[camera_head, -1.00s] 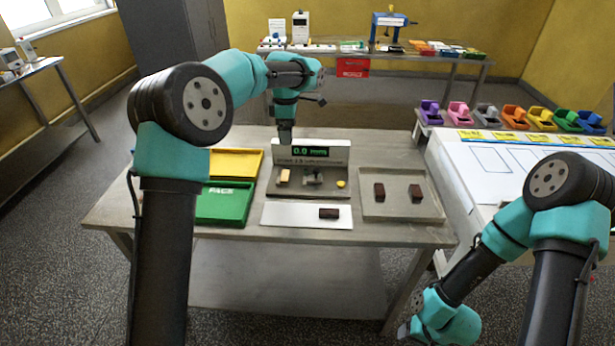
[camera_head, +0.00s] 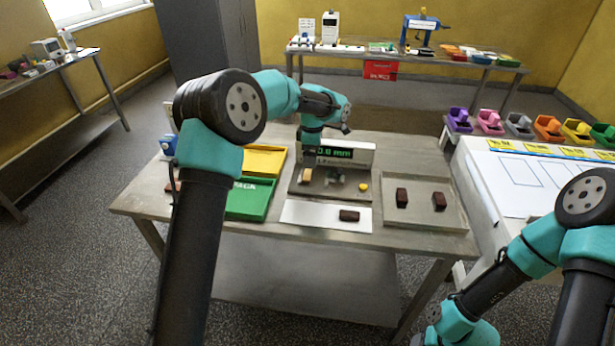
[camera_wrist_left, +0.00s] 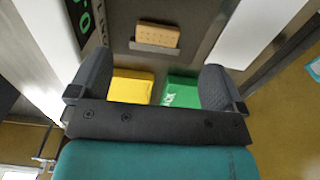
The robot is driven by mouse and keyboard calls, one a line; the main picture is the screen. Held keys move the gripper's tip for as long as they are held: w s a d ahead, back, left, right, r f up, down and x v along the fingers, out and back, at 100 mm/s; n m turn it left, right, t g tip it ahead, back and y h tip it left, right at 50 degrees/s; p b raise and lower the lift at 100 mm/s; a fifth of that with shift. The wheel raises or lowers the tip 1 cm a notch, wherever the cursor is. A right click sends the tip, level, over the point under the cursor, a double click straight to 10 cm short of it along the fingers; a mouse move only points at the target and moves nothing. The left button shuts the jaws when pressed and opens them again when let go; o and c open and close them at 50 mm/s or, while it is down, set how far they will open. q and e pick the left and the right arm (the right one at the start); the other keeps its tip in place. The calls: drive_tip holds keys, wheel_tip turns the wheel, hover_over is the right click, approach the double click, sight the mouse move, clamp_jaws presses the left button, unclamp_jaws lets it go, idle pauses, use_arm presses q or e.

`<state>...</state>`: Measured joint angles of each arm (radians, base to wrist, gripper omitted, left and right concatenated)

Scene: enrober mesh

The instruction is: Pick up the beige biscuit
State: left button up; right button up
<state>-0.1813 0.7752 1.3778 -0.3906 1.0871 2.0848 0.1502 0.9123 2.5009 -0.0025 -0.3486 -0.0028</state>
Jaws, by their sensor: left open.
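The beige biscuit (camera_head: 305,175) is a small pale block on the left part of the dark grey gauge station (camera_head: 345,194). In the left wrist view the biscuit (camera_wrist_left: 158,36), with small dots on its face, sits against a grey holder (camera_wrist_left: 154,48). My left gripper (camera_head: 309,160) is above and close to the biscuit in the head view. In the left wrist view its two fingers (camera_wrist_left: 155,82) are wide apart with nothing between them, and the biscuit lies beyond their tips. My right arm hangs at lower right; its gripper is out of frame.
The green tray (camera_head: 249,201) and yellow tray (camera_head: 264,160) lie left of the station. A white plate (camera_head: 310,215) with a brown bar (camera_head: 349,215) lies in front. A grey tray (camera_head: 420,217) with two brown bars is at right. The display panel (camera_head: 357,154) stands behind.

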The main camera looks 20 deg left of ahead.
sight(311, 174)
use_arm(q)
drive_tip(key=shift+f, duration=1.6)
drive_tip(key=shift+a+f, duration=0.15)
drive_tip(key=shift+f, duration=2.45)
drive_tip(key=c, duration=0.8)
drive_tip(key=shift+r, duration=0.1)
